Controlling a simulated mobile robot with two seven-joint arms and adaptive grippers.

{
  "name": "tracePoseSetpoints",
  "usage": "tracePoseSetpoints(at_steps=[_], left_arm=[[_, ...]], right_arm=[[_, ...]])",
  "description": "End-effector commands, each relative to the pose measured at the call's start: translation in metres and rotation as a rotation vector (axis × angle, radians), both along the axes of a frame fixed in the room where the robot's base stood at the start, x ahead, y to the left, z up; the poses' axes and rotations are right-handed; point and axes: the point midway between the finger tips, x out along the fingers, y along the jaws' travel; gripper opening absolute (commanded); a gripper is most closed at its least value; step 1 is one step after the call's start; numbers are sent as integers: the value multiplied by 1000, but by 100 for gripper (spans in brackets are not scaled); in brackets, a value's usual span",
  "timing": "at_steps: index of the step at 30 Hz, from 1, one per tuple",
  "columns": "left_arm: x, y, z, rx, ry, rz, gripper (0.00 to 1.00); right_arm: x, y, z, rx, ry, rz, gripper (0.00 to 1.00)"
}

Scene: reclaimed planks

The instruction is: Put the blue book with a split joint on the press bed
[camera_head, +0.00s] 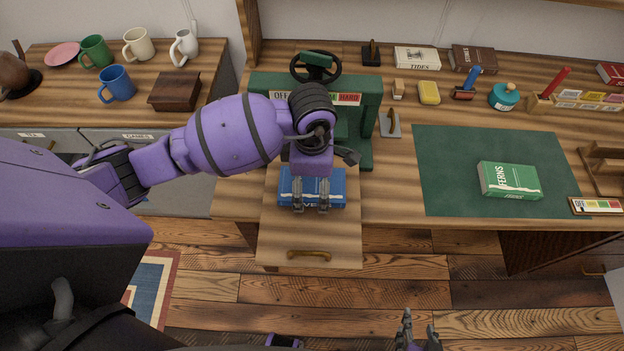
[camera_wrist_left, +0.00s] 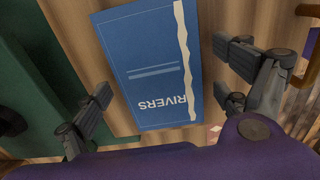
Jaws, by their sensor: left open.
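The blue book, marked RIVERS, lies flat on the pulled-out wooden bed (camera_head: 310,235) of the green press, in the head view (camera_head: 338,189). In the left wrist view the book (camera_wrist_left: 150,75) shows a ragged pale strip down one long side. My left gripper (camera_head: 311,209) is directly over the book. Its fingers are open, one pair on each side of the book in the left wrist view (camera_wrist_left: 160,115), with visible gaps to it. The gripper hides part of the book in the head view. My right gripper (camera_head: 418,328) is at the bottom edge, partly cut off, its fingers apart and empty.
The green press (camera_head: 372,110) with its black handwheel (camera_head: 315,67) stands just behind the bed. A green book (camera_head: 509,180) lies on the dark green mat (camera_head: 447,195) to the right. Mugs and a wooden box (camera_head: 175,91) stand on the left counter. The mat's left part is bare.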

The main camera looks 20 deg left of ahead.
Motion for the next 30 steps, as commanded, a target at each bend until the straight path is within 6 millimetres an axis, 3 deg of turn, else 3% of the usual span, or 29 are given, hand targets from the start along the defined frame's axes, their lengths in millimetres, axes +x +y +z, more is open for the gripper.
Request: tracePoseSetpoints(at_steps=[8,21,30], left_arm=[[1,0,8,0,-2,-1,92],[1,0,94,0,-5,-2,92],[0,0,123,0,1,0,92]], right_arm=[[2,1,3,2,-5,0,40],[4,4,6,7,-7,4,40],[4,4,6,7,-5,4,40]])
